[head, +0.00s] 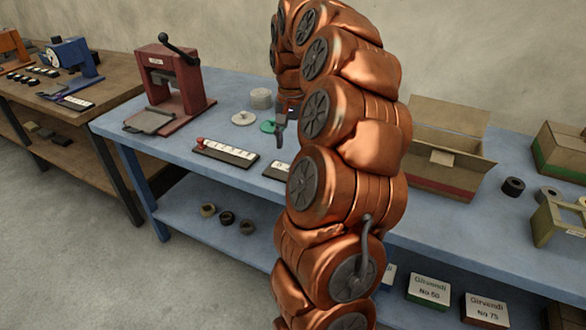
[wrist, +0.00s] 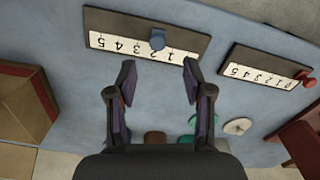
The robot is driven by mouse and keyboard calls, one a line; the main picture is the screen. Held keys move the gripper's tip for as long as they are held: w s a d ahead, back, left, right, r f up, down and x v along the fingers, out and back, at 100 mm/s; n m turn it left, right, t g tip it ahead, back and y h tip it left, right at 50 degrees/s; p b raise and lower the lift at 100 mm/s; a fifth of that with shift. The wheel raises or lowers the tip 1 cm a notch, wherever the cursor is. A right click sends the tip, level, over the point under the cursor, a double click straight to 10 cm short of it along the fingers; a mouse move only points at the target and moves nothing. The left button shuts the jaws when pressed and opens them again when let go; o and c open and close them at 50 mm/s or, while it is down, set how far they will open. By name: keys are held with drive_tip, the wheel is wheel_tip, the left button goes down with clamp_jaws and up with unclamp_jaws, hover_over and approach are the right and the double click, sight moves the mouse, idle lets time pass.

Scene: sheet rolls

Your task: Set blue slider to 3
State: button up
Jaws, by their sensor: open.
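The blue slider knob (wrist: 157,39) sits on a dark rail with a white number strip (wrist: 112,42) in the wrist view. The strip appears upside down there, and the knob stands around the 2, with 3, 4 and 5 to its left. My gripper (wrist: 159,75) is open and empty. In the picture its fingertips lie just below the strip, on either side of the knob's line, apart from the knob. In the head view my gripper (head: 281,128) is above the table. The end of the blue slider's strip (head: 277,170) shows there, but my arm hides its knob.
A second strip with a red knob (head: 200,142) lies to the left, its knob at the 0 end. A red press (head: 175,85), a green disc (head: 268,127) and pale rolls stand nearby. A cardboard box (head: 440,150) stands to the right on the blue table (head: 125,125).

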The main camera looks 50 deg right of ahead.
drive_tip(key=shift+d+f, duration=0.35)
drive_tip(key=shift+f+p, duration=0.35)
drive_tip(key=shift+f, duration=3.35)
clamp_jaws()
